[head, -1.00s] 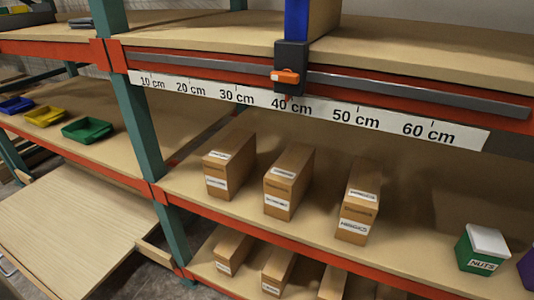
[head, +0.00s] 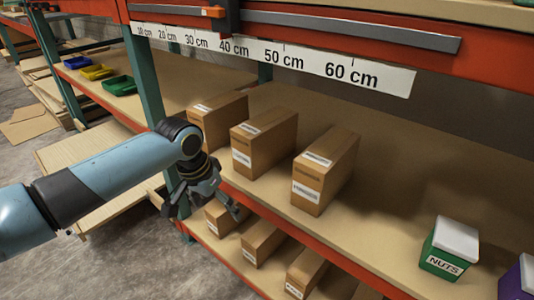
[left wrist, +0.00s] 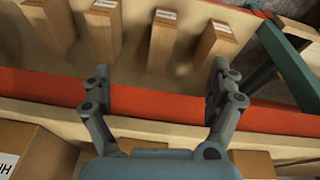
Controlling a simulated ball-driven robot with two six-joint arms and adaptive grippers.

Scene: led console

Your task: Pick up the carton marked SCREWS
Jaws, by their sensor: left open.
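Three brown cartons with white labels stand on the middle shelf in the head view: a left one (head: 219,118), a middle one (head: 264,142) and a right one (head: 325,171). Several similar cartons, one of them here (head: 263,241), stand on the shelf below. The print is too small or blurred to tell which is marked SCREWS. My left gripper (head: 203,211) is in front of the middle shelf's orange edge, below and left of its cartons. In the left wrist view the gripper (left wrist: 161,70) is open and empty over an orange beam. My right gripper is out of view.
A green NUTS box (head: 449,250) with a white lid stands at the right, beside a purple box (head: 518,280). A teal post (head: 146,80) rises left of the cartons. A centimetre scale (head: 270,55) runs above. Shelf between right carton and NUTS box is clear.

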